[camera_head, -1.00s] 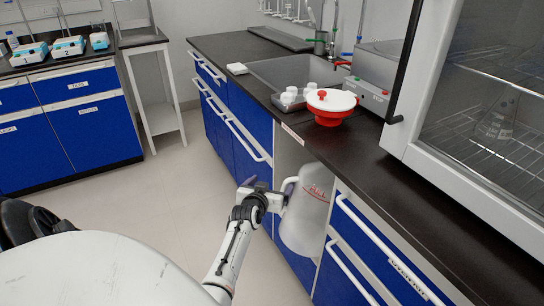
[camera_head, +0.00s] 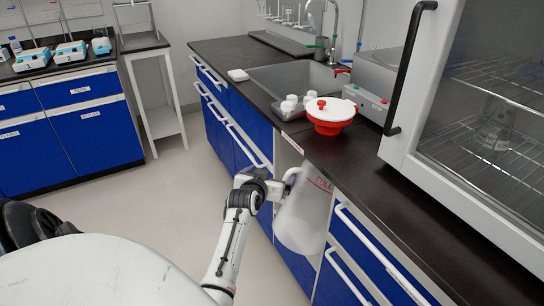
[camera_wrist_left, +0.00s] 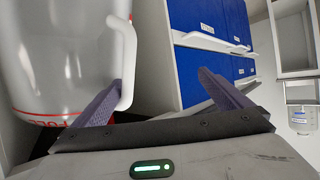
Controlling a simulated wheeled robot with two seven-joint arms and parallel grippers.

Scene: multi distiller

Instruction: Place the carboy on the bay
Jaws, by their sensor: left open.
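The carboy (camera_head: 300,220) is a translucent white jug with red marking and a white handle. It stands at the opening below the counter between blue cabinet fronts, the bay (camera_head: 288,158); its base is partly hidden, so I cannot tell how far inside it is. My left gripper (camera_head: 284,182) is at its handle side. In the left wrist view the carboy (camera_wrist_left: 65,55) fills the upper left, and its handle (camera_wrist_left: 128,50) reaches down between the open fingers of the left gripper (camera_wrist_left: 160,82), close to the left finger. My right gripper is not in view.
The black counter (camera_head: 375,180) carries a red bowl with a white lid (camera_head: 331,112), a tray of small white containers (camera_head: 292,106) and a glass-fronted cabinet (camera_head: 470,110). Drawer handles (camera_head: 375,245) stick out right of the carboy. The floor (camera_head: 150,205) at left is clear.

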